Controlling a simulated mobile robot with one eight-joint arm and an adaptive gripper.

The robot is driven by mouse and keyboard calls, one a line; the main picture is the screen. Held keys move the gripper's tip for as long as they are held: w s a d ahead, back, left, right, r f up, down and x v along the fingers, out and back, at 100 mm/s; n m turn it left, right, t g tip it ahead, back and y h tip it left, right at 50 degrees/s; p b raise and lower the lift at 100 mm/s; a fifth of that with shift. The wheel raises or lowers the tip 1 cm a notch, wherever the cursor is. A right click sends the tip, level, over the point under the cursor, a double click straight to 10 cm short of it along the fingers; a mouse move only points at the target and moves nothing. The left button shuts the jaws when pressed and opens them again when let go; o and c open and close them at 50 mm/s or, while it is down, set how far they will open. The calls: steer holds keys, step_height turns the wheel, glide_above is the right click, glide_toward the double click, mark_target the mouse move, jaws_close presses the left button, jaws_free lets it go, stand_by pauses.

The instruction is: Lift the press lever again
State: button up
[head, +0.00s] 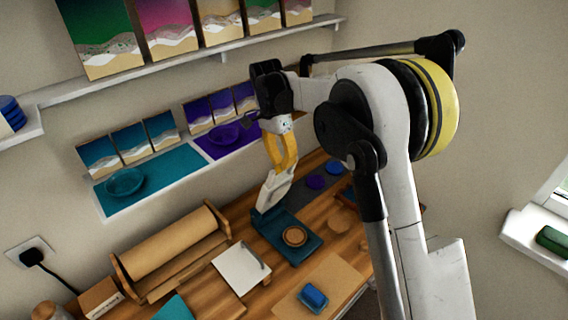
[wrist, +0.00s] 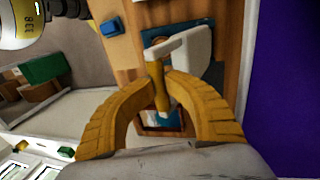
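The press has a teal base (head: 272,232) on the wooden bench and an off-white upright part (head: 272,190) rising at its back. A round wooden piece (head: 295,236) lies on the base. My gripper (head: 285,165) is at the top of the off-white part, with its yellow fingers pointing down. In the wrist view the press's off-white body (wrist: 196,52) shows beyond the fingertips. The yellowish lever (wrist: 158,88) stands between my gripper's fingers (wrist: 160,80), which appear closed against it. In the head view the fingers hide most of the lever.
A white board (head: 240,268) and a paper roll (head: 172,245) lie left of the press. A blue block (head: 314,296) rests on a tan board in front. Teal (head: 125,182) and purple (head: 223,134) bowls stand on the shelf behind.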

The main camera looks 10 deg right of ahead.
steer(key=o, duration=0.5)
steer(key=shift+w+a+f, duration=0.2)
steer(key=shift+a+f, duration=0.05)
steer(key=shift+a, duration=0.1)
steer(key=shift+o, duration=0.2)
steer(key=shift+w+a+f, duration=0.1)
steer(key=shift+w, duration=0.1)
steer(key=shift+s, duration=0.1)
steer(key=v, duration=1.2)
